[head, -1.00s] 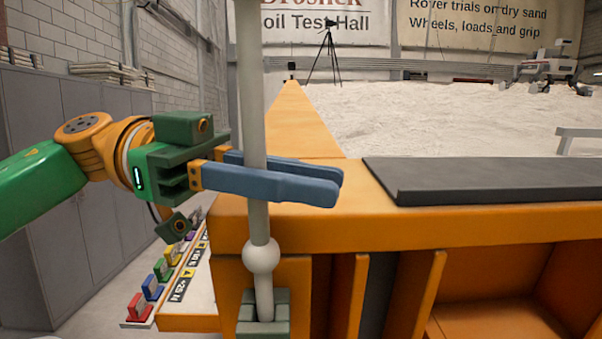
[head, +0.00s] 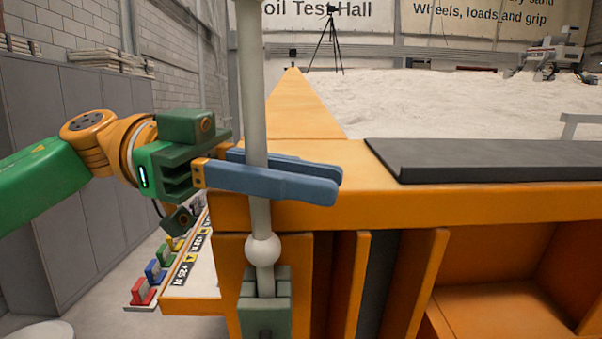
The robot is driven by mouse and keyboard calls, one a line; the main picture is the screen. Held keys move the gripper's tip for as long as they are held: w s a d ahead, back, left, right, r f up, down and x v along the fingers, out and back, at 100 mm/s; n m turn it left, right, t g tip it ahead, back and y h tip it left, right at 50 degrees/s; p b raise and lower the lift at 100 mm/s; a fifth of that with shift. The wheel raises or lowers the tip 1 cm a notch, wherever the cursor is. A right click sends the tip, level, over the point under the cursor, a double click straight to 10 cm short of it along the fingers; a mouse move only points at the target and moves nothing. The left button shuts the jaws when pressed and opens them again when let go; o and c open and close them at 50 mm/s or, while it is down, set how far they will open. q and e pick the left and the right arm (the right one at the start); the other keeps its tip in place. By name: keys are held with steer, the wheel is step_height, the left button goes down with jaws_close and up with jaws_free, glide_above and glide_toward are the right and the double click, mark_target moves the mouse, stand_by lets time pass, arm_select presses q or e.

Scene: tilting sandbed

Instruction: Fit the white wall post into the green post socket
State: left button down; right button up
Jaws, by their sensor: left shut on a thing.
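The white wall post (head: 255,110) is a long pale rod, close to upright, with a round ball (head: 263,250) near its lower end. Its top runs out of the head view. My left gripper (head: 285,178) has its two blue fingers shut around the post above the ball. The green post socket (head: 264,318) is a grey-green block on the front of the orange sandbed frame, low in the view. The post's short lower tip below the ball overlaps the socket's upper part; I cannot tell how deep it sits. My right gripper is out of view.
The orange sandbed wall (head: 480,212) with a dark flat panel (head: 480,160) lies right of the post. A shelf with coloured blocks (head: 155,270) is at lower left, grey cabinets (head: 60,180) behind. A rover and a tripod stand far back.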

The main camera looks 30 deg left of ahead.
mark_target(263, 78)
arm_select(q)
steer(key=shift+w+f+b, duration=0.15)
steer(key=shift+f+b, duration=0.3)
steer(key=shift+f, duration=0.6)
steer(key=shift+s+d+r+p, duration=0.1)
steer(key=shift+s+r+p, duration=0.1)
steer(key=shift+r+p, duration=0.85)
steer(key=shift+s+r+p, duration=0.15)
steer(key=shift+r+p, duration=0.7)
steer(key=shift+r, duration=0.35)
steer(key=shift+s+d+r, duration=0.1)
steer(key=shift+s+r, duration=0.05)
steer(key=shift+r, duration=0.9)
steer(key=shift+s+d+r, duration=0.1)
steer(key=shift+s+r, duration=0.05)
steer(key=shift+r, duration=1.05)
steer(key=shift+d, duration=0.1)
steer(key=shift+s+d+r, duration=0.1)
steer(key=shift+r, duration=0.1)
steer(key=shift+a+r, duration=0.2)
steer(key=shift+r, duration=0.15)
